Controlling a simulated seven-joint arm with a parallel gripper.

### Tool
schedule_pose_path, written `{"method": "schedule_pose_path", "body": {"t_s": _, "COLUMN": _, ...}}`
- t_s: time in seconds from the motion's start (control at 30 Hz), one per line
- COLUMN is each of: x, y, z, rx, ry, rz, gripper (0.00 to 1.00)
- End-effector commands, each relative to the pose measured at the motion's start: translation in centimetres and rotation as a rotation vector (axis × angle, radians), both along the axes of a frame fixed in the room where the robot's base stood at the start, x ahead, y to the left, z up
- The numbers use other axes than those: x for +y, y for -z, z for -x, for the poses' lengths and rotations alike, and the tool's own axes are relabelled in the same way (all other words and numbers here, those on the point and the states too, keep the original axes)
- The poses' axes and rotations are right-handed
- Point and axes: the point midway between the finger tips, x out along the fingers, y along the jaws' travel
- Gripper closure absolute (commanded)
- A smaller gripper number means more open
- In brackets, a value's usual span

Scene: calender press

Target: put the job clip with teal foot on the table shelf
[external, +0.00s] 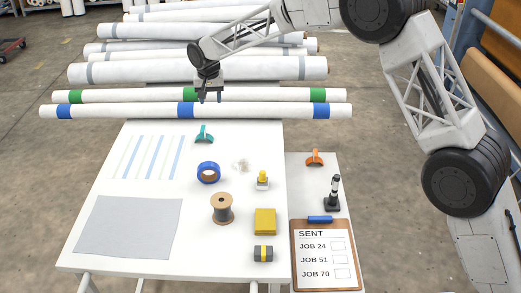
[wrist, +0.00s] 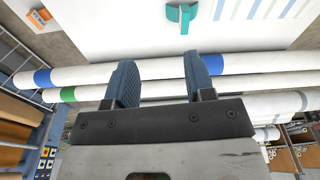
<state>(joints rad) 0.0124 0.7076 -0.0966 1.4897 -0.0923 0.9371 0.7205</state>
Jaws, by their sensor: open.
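The job clip with teal foot (external: 204,134) sits on the white table near its far edge. The table shelf (external: 298,190) is the narrow pale surface along the table's right side. An orange-footed clip (external: 314,158) sits on its far part.
The shelf also holds a black-and-white stand (external: 333,194) and a SENT clipboard (external: 325,257). On the table are blue tape (external: 208,172), a spool (external: 222,209), a yellow block (external: 265,221) and a grey sheet (external: 128,227). Long wrapped rolls (external: 240,110) lie behind.

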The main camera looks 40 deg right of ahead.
Motion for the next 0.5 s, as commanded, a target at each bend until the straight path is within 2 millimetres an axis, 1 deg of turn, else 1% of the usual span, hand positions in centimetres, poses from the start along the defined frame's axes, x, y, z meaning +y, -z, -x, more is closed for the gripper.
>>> {"method": "schedule_pose_path", "body": {"t_s": 0.03, "x": 0.0, "y": 1.2, "z": -0.9, "rx": 0.003, "ry": 0.009, "rz": 0.000, "gripper": 0.51}}
{"method": "schedule_pose_path", "body": {"t_s": 0.3, "x": -0.2, "y": 6.4, "z": -5.0, "rx": 0.008, "ry": 0.060, "rz": -0.001, "gripper": 0.51}}
{"method": "schedule_pose_path", "body": {"t_s": 0.5, "x": -0.3, "y": 9.5, "z": -7.2, "rx": 0.009, "ry": 0.089, "rz": -0.001, "gripper": 0.51}}
